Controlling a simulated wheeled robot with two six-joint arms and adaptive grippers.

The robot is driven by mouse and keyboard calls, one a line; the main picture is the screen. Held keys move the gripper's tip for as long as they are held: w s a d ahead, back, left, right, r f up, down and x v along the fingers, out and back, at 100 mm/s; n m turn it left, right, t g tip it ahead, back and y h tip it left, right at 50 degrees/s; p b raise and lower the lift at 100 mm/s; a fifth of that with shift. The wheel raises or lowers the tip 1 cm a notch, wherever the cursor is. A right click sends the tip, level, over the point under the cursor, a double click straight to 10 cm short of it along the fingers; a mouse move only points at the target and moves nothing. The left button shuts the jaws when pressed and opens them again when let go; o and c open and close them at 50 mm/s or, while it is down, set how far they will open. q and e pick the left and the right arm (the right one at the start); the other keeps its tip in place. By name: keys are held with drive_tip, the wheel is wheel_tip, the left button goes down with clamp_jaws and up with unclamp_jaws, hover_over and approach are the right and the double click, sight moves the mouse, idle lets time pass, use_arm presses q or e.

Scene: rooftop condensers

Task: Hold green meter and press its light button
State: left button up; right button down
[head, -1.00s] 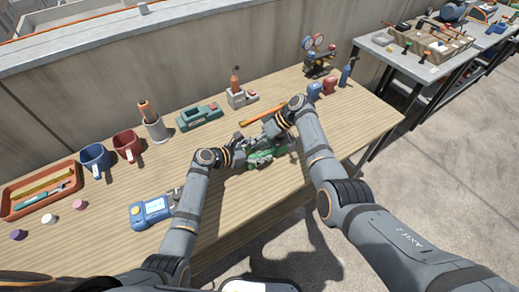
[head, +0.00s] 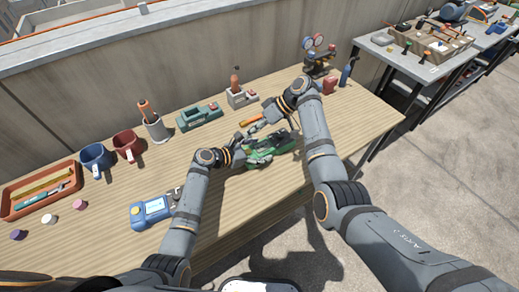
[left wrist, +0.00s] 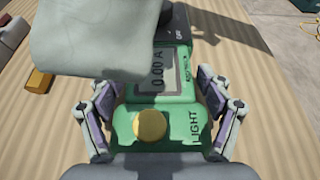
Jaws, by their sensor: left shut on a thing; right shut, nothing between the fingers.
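The green meter (head: 262,150) is near the front edge of the wooden bench. My left gripper (head: 241,151) is shut on it, with a finger on each side in the left wrist view (left wrist: 160,112). That view shows the meter's yellow round button (left wrist: 150,126) beside the word LIGHT, and a grey display (left wrist: 163,72) reading 0.00 A. A pale grey shape (left wrist: 95,40), close to the camera, hides the display's left part; I cannot tell what it is. My right gripper (head: 272,113) is shut and empty, just beyond the meter and apart from it.
A blue meter (head: 152,210) lies left of my left arm. An orange-handled tool (head: 251,120) lies behind the green meter. A teal device (head: 199,117), a grey cup (head: 156,128), two mugs (head: 95,157) and an orange tray (head: 40,190) line the bench's back and left.

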drive_tip(key=shift+r, duration=0.2)
use_arm(q)
drive_tip(key=o, duration=1.5)
drive_tip(key=shift+o, duration=0.2)
